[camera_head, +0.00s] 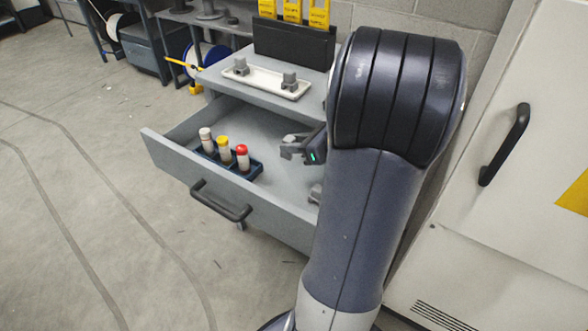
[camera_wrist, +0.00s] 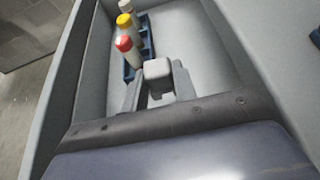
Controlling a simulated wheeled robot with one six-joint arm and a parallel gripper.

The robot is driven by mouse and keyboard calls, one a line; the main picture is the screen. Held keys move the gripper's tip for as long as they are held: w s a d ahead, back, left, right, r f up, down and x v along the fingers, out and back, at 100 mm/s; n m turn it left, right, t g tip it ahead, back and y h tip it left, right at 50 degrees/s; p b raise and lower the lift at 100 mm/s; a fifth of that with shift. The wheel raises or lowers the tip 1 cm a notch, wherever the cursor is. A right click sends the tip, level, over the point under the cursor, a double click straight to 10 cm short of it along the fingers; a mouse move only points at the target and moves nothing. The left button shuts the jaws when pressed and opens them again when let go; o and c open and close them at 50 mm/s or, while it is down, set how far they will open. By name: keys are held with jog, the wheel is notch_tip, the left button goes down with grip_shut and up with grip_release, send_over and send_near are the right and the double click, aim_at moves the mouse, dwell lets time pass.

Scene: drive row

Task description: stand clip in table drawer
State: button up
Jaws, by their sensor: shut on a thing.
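The table drawer (camera_head: 215,218) is pulled open below a grey table top. My gripper (camera_head: 291,149) is over the open drawer, right of the bottle rack. In the wrist view my gripper (camera_wrist: 157,88) is shut on a small grey clip (camera_wrist: 157,69), whose blocky top shows between the fingers. I cannot tell whether the clip touches the drawer floor (camera_wrist: 196,55). Two similar grey clips (camera_head: 240,66) (camera_head: 289,80) stand in a white tray (camera_head: 262,84) on the table top. My arm hides the drawer's right side.
A dark blue rack (camera_head: 247,168) with white-, yellow- and red-capped bottles (camera_head: 243,158) stands in the drawer's left part. A small grey thing (camera_head: 316,192) shows in the drawer beside my arm, unclear. A white cabinet (camera_head: 500,220) stands at right. The floor at left is clear.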

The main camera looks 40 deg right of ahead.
jog(key=shift+f+b, duration=0.9)
jog(key=shift+f, duration=2.5)
jog(key=shift+f, duration=0.2)
jog(key=o, duration=1)
jog(key=shift+r, duration=0.1)
jog(key=shift+r, duration=0.25)
jog(key=p+v, duration=0.2)
jog(key=v, duration=1)
jog(key=shift+p, duration=0.3)
jog(key=shift+f, duration=0.1)
